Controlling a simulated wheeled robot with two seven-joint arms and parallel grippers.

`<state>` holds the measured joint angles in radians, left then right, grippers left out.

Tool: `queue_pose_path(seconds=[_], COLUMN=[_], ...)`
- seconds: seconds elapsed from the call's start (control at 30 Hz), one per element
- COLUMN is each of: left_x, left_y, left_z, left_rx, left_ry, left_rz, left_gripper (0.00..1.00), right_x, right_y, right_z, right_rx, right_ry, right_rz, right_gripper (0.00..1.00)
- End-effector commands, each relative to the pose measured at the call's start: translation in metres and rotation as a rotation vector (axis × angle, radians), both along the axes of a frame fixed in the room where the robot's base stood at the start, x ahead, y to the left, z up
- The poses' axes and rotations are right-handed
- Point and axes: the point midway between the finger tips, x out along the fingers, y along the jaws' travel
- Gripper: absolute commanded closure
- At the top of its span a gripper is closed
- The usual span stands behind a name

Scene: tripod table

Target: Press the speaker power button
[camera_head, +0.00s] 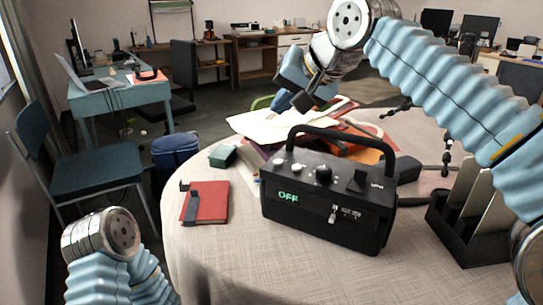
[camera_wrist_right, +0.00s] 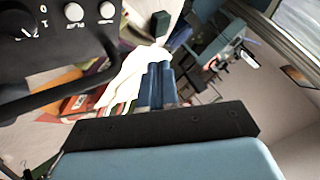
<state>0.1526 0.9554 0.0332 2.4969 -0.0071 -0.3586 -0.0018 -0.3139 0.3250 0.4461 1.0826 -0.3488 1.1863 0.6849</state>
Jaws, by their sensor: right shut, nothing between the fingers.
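The black speaker (camera_head: 300,208) stands on the round table with its carry handle (camera_head: 345,137) raised. Its front display (camera_head: 288,196) reads OFF in green. Small knobs (camera_head: 297,168) and a larger black knob (camera_head: 323,174) sit on its upper panel; which control is the power button I cannot tell. In the right wrist view part of the speaker's panel (camera_wrist_right: 50,45) fills the upper left. My right gripper (camera_head: 282,101) is shut and empty, above and behind the speaker, apart from it. Its blue fingers (camera_wrist_right: 155,85) show in the wrist view. My left gripper is out of view; only its arm shows at lower left.
The light round table (camera_head: 195,258) holds a red book (camera_head: 206,202) and a small green box (camera_head: 223,156) left of the speaker. Papers and books (camera_head: 270,126) lie behind it. A black rack (camera_head: 470,235) stands to the right. The table's front left is clear.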

Motion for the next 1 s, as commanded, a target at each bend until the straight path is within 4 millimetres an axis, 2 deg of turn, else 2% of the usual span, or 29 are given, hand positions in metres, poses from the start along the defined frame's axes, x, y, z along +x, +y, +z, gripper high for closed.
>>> queue_pose_path(seconds=[0.27, 0.37, 0.57, 0.63, 0.73, 1.0], left_x=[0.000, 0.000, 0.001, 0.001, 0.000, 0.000], left_y=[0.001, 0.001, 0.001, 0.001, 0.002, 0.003], left_z=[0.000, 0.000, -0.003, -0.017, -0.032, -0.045], left_rx=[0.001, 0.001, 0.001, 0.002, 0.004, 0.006], left_ry=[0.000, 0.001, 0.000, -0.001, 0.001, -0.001], left_rz=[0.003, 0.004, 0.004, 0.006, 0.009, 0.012], left_gripper=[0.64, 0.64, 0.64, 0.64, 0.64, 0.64], right_x=[0.000, 0.000, 0.000, 0.000, 0.000, 0.000], right_y=[0.000, 0.000, -0.001, 0.000, 0.000, 0.000], right_z=[-0.003, -0.011, -0.039, -0.056, -0.068, -0.086], right_rx=[-0.001, -0.001, -0.001, 0.001, 0.001, 0.001], right_ry=[0.000, 0.000, 0.001, -0.001, -0.001, -0.003], right_rz=[-0.001, -0.001, -0.002, 0.000, -0.001, -0.001], right_gripper=[1.00, 1.00, 1.00, 1.00, 1.00, 1.00])
